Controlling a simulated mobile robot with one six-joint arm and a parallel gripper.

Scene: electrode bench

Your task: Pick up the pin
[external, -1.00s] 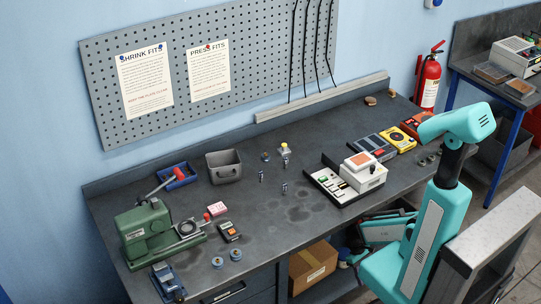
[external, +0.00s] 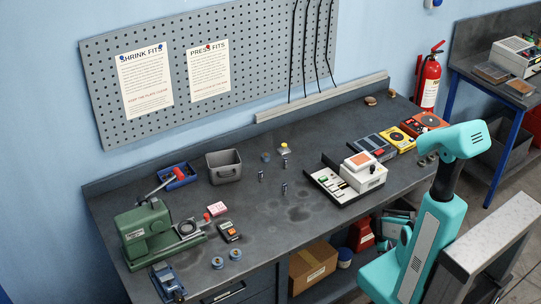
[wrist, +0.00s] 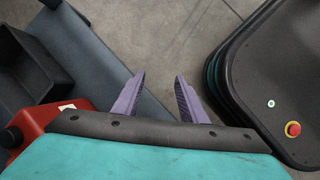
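One pin (external: 261,176) is right of the grey bin, and another pin (external: 284,188) is a little nearer and to the right. I cannot tell which one the task names. My gripper (wrist: 160,82) shows in the wrist view with its two purple fingers apart and nothing between them. It points down over the floor beside the bench, well away from the pins. No pin shows in the wrist view.
A grey bin (external: 224,167) and a small yellow-topped piece (external: 284,149) stand near the pins. A control box (external: 362,172) lies to their right. A green machine (external: 146,233) stands at the left. In the wrist view, a red object (wrist: 45,122) is close to my gripper.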

